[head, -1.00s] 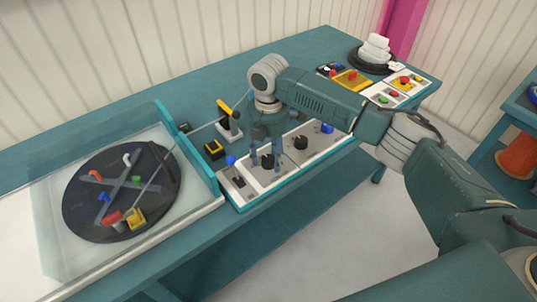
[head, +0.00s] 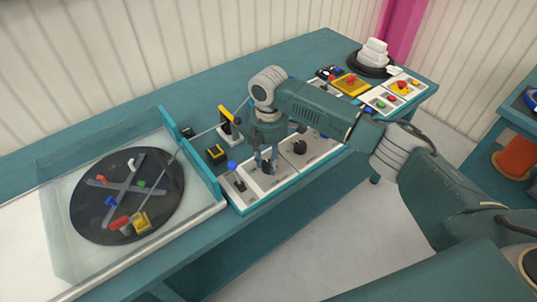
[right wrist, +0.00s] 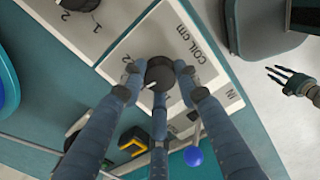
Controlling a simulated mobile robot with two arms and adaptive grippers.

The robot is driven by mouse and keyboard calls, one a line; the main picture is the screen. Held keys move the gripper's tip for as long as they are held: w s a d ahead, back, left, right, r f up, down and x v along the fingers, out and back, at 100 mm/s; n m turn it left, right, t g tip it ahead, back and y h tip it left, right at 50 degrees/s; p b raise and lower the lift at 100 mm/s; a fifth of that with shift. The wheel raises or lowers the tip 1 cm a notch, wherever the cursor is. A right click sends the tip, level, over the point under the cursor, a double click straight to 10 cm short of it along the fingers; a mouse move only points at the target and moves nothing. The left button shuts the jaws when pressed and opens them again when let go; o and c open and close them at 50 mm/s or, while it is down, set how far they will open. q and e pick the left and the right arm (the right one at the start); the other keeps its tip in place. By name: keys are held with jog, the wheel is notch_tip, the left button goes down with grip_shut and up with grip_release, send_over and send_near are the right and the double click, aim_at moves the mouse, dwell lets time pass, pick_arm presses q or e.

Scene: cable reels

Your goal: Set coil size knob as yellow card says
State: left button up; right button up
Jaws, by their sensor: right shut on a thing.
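The coil size knob (right wrist: 160,72) is a black round knob with a white pointer line, on a white panel beside the printed words "COIL cm". The pointer points to the lower left in the right wrist view; the scale mark there is hard to read. The knob also shows in the head view (head: 268,167). My right gripper (head: 267,162) is over the panel from above, its blue-grey fingers (right wrist: 160,80) shut around the knob. My left gripper (right wrist: 290,82) shows at the right edge of the right wrist view, fingers spread. I cannot make out a yellow card.
A second black knob (head: 300,147) is beside it on the panel. A blue-tipped lever (head: 233,166) and a yellow-and-black button box (head: 216,153) are close to the gripper. A clear-covered turntable (head: 85,220) is at left. A yellow box with a red button (head: 350,84) is further right.

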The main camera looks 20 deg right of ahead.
aim_at(269, 163)
jog(key=m+p, duration=0.3)
jog(key=p, duration=0.1)
jog(key=m+p, duration=0.2)
jog(key=shift+r+m, duration=0.25)
jog(key=shift+m, duration=0.05)
jog(key=shift+f+m+p, duration=0.1)
jog(key=shift+m+p, duration=1)
jog(key=shift+f+m+p, duration=0.1)
jog(key=shift+m+p, duration=0.6)
jog(key=shift+m, duration=0.2)
jog(key=o, duration=1.2)
jog(key=shift+c, duration=0.2)
notch_tip(269, 163, up, 12)
